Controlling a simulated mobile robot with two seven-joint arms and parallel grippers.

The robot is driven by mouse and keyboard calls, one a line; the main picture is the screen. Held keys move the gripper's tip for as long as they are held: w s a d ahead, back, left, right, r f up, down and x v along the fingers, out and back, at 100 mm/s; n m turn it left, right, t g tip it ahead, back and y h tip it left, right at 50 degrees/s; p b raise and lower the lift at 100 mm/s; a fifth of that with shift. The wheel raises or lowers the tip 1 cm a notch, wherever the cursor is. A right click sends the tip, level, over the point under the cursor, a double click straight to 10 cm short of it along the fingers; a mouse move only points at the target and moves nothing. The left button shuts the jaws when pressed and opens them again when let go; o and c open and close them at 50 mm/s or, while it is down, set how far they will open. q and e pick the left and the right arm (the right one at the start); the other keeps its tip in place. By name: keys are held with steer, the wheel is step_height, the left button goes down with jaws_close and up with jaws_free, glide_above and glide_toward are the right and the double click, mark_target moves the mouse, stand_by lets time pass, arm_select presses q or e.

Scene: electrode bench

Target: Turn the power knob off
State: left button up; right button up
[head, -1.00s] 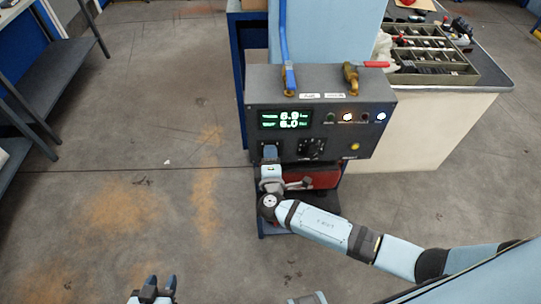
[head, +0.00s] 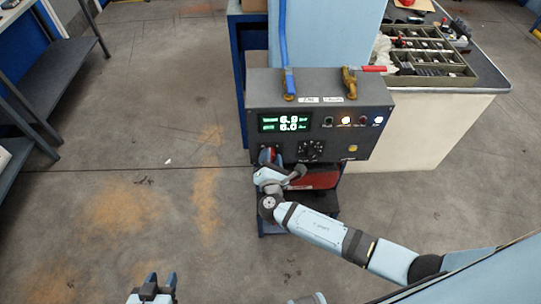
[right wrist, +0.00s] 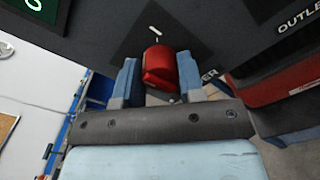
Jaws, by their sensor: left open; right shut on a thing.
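The red power knob (right wrist: 158,66) sits on the dark front panel of the control box (head: 380,97). In the right wrist view it is between my right gripper's two blue fingers (right wrist: 160,80), which are shut on it. A white tick is on the panel above the knob. A label ending in "ER" is partly hidden by the right finger. In the head view my right gripper (head: 268,162) is at the panel's lower left and mostly hides the knob. My left gripper (head: 152,286) is open and empty at the bottom edge, away from the box.
The panel has a lit green display (head: 285,123), a black dial (head: 310,149), several small lamps and a yellow button (head: 353,148). A divided parts tray (head: 432,68) is on the bench behind.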

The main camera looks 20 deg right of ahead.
steer(key=n+p, duration=0.2)
steer(key=n, duration=0.3)
steer(key=shift+r, duration=0.1)
steer(key=shift+n+p, duration=0.9)
steer(key=shift+n, duration=0.7)
steer(key=o, duration=0.9)
steer(key=shift+o, duration=0.2)
steer(key=b+v, duration=0.1)
steer(key=v, duration=1.1)
steer(key=shift+b, duration=0.4)
